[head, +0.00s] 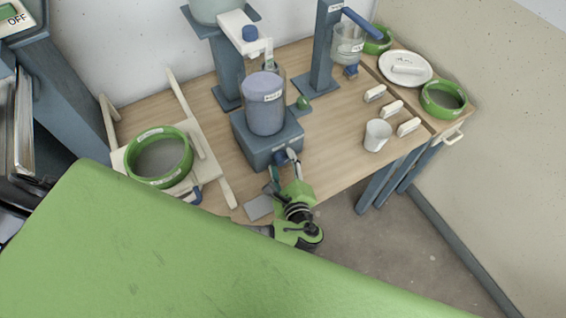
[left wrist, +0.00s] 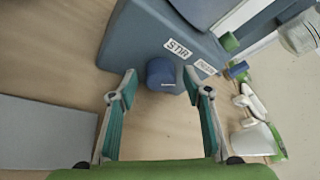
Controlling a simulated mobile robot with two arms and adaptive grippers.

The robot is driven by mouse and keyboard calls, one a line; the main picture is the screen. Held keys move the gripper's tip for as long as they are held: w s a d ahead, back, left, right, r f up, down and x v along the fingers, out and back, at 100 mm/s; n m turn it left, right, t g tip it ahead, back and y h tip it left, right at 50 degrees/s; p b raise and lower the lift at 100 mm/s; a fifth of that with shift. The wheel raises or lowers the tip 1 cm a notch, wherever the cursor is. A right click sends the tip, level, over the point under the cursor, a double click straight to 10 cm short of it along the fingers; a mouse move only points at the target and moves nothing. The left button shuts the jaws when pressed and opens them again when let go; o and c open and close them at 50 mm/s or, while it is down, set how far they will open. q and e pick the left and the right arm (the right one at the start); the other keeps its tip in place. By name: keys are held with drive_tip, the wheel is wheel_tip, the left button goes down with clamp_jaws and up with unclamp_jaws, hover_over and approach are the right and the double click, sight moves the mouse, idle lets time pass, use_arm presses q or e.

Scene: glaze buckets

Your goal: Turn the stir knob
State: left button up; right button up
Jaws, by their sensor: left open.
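The stir knob (left wrist: 162,73) is a short dark blue cylinder on the front face of the blue-grey stirrer base (head: 268,142), beside a "STIR" label (left wrist: 178,49). In the head view the knob (head: 280,157) is partly hidden by my gripper. My left gripper (left wrist: 158,92) is open and empty, its two fingertips pointing at the base. The knob lies between and slightly beyond the fingertips, with a visible gap on each side. A clear bucket of grey-violet glaze (head: 264,104) stands on the base. My right gripper is not in view.
A green-rimmed sieve (head: 159,157) rests on a wooden rack at left. A white cup (head: 377,135), several white-handled tools (head: 392,108), a white plate (head: 405,68) and another green sieve (head: 444,99) stand at right. A grey plate (left wrist: 45,135) lies near the gripper.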

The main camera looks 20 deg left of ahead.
use_arm(q)
drive_tip(key=c, duration=1.1)
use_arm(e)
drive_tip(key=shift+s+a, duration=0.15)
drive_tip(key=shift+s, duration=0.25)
use_arm(q)
drive_tip(key=shift+r+p, duration=0.15)
drive_tip(key=shift+p, duration=0.25)
drive_tip(key=m+g+p, duration=0.1)
drive_tip(key=m+p, duration=0.1)
drive_tip(key=p, duration=0.1)
drive_tip(key=shift+d+r, duration=0.1)
drive_tip(key=shift+r, duration=0.1)
drive_tip(key=shift+w+d+m+g+y+p, duration=0.15)
drive_tip(key=shift+m+g+y+p, duration=0.25)
drive_tip(key=shift+m+g+p, duration=0.4)
drive_tip(key=shift+w+f+m+p, duration=0.1)
drive_tip(key=shift+f+m+p, duration=0.05)
drive_tip(key=shift+m+p, duration=0.4)
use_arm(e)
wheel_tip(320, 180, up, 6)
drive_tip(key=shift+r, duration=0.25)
use_arm(q)
drive_tip(key=shift+g+y, duration=0.3)
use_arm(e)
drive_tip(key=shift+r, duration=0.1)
